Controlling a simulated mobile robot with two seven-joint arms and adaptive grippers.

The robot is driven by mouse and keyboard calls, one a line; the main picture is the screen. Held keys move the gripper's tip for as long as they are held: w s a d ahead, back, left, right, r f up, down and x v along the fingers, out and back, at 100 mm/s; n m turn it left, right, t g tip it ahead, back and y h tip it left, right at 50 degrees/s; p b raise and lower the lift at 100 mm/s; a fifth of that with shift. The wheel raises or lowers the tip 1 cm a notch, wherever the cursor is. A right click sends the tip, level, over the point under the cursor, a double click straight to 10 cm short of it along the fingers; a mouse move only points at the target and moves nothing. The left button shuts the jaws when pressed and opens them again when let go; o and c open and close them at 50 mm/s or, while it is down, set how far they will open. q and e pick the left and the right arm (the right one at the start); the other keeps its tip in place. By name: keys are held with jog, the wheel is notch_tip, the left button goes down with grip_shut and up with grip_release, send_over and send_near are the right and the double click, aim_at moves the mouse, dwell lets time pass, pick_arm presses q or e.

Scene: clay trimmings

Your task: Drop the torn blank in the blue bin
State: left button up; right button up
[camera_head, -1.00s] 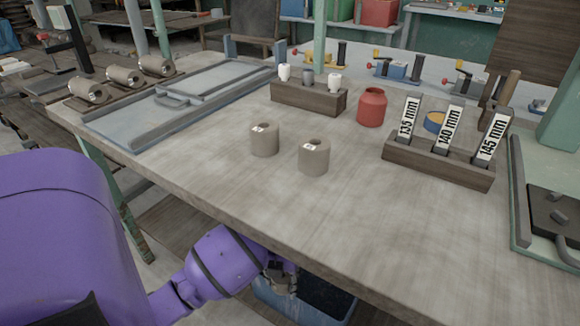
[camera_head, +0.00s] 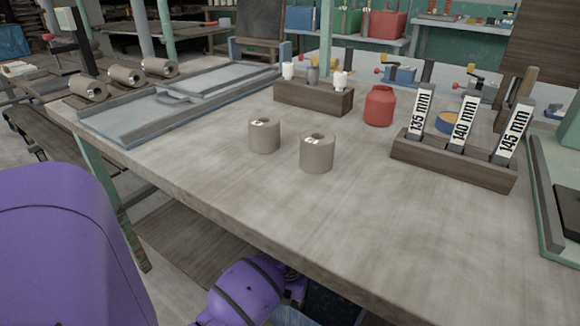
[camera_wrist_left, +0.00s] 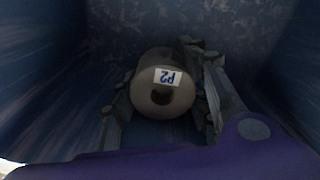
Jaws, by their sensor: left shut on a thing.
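My left gripper (camera_wrist_left: 163,102) is shut on a grey-brown clay blank (camera_wrist_left: 152,65), a hollow cylinder with a white label reading P2. No tear shows on its visible side. In the left wrist view, the blue bin's walls (camera_wrist_left: 45,95) surround the gripper and the blank, with the speckled floor beyond. In the head view, my left arm reaches down past the table's front edge, and its gripper (camera_head: 295,285) is mostly hidden. A dark part of the blue bin (camera_head: 328,303) shows below the edge. My right gripper is not in view.
Two upright clay blanks (camera_head: 264,136) (camera_head: 317,153) stand on the table (camera_head: 235,180). Behind them are a wooden block with small bottles (camera_head: 312,97), a red jar (camera_head: 379,106) and a rack with millimetre labels (camera_head: 450,165). The table's front edge overhangs beside my left arm.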

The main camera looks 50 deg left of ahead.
pick_arm(q)
jog(key=shift+w, duration=0.1)
jog(key=shift+f, duration=0.6)
jog(key=o, duration=1.5)
notch_tip(320, 180, up, 13)
jog(key=p, duration=0.4)
jog(key=shift+r, duration=0.1)
